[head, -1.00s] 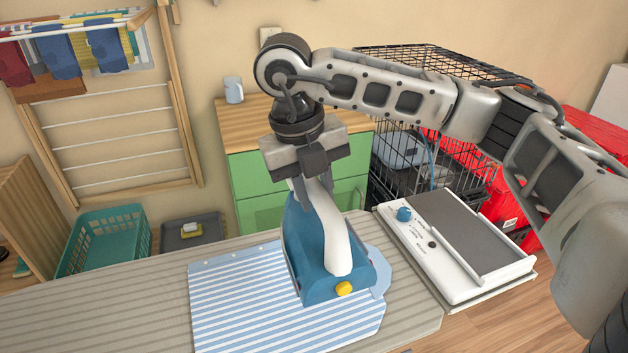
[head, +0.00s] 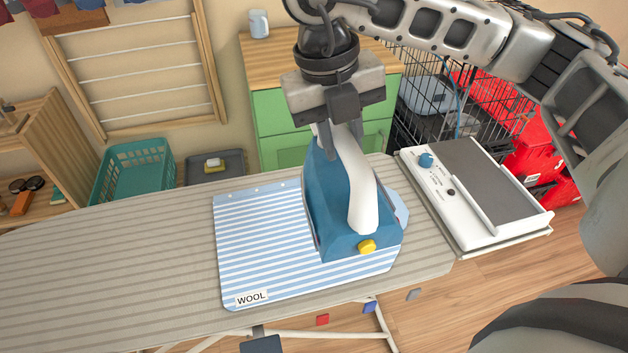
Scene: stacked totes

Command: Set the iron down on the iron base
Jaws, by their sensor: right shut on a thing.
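The blue iron (head: 332,215) with a white handle and a yellow knob is in the middle of the head view, over the striped cloth. My right gripper (head: 340,138) is shut on the far end of its handle from above. I cannot tell whether the iron touches the cloth or hangs just above it. The iron base (head: 480,195) is white with a dark grey plate, a blue dial and a raised rail. It stands to the right of the iron, at the right end of the ironing board. My left gripper is not in view.
The blue-and-white striped cloth (head: 255,250), labelled WOOL, lies on the beige ironing board (head: 110,250). A wire cart (head: 415,125) and red crates (head: 535,150) stand behind the base. A green cabinet (head: 270,115) and a teal basket (head: 133,170) stand behind the board.

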